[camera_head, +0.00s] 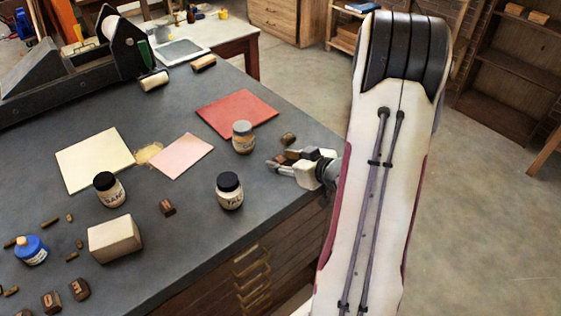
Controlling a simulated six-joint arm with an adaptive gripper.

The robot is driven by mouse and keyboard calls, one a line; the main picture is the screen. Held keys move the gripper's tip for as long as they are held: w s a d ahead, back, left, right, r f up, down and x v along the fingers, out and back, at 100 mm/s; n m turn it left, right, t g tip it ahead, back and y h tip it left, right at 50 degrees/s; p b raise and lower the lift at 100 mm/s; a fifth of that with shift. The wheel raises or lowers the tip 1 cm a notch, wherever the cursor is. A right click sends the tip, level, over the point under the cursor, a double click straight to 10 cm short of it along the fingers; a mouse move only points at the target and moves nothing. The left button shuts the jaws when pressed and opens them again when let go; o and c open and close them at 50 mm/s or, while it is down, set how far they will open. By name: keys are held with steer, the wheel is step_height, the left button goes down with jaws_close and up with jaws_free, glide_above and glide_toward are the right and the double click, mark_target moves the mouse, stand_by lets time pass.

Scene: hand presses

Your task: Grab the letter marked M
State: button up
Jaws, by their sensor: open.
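Several small brown letter blocks lie on the dark grey tabletop (190,265). One brown block (288,139) lies just behind my gripper, near the table's right side. Another brown block (168,208) lies alone near the middle, with a pale mark on it. Two more, a brown block (79,289) and a brown block (51,302), lie at the lower left with faint marks. The marks are too small for me to tell which is M. My gripper (277,161) is open, low over the table's right edge, and I see nothing held between its fingers.
A black-lidded jar (229,191) stands left of and in front of my gripper, and a grey-lidded jar (242,137) behind it to the left. A red sheet (237,113) lies farther back. A cream block (115,238) and another black-lidded jar (109,189) stand farther left.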

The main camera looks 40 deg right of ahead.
mark_target(284, 161)
stand_by(0.4)
steer(key=c, duration=0.9)
steer(key=shift+r, duration=0.15)
step_height(284, 161, up, 10)
stand_by(0.5)
stand_by(0.5)
